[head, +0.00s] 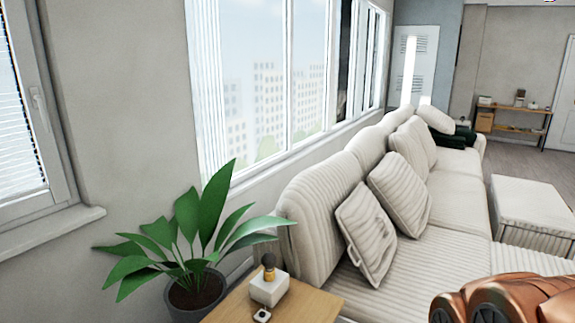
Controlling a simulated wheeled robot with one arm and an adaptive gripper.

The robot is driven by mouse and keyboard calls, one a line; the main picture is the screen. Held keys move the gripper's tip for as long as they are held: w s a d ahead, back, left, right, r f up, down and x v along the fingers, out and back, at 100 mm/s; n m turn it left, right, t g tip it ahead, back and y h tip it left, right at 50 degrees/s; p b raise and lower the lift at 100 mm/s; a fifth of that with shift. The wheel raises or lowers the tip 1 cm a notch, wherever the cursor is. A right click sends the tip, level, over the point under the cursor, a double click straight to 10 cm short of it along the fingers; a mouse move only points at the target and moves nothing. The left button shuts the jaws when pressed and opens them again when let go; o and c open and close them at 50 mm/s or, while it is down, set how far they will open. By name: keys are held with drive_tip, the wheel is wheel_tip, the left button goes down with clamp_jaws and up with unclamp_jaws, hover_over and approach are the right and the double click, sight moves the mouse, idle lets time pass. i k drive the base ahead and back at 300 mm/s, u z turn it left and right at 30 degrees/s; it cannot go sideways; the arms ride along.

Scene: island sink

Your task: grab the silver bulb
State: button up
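I cannot make out a clearly silver bulb. A small rounded object (268,266), dark on top and gold below, stands upright on a white block (269,288). The block is on a wooden side table (318,306) at the bottom centre. A small pale item with a dark spot (262,315) lies on the table in front of the block; it is too small to identify. My arm's copper-coloured links show at the lower right, over the sofa. My gripper's fingers are not in view.
A potted plant (196,287) stands left of the table, its leaves reaching toward the block. A long cream sofa (455,190) with cushions (367,232) runs along the window wall to the right. An ottoman (530,212) and a far shelf (520,108) stand beyond.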

sight(268, 260)
drive_tip(key=u, duration=1.05)
drive_tip(key=k, duration=0.85)
drive_tip(key=z, duration=1.1)
drive_tip(key=i, duration=0.5)
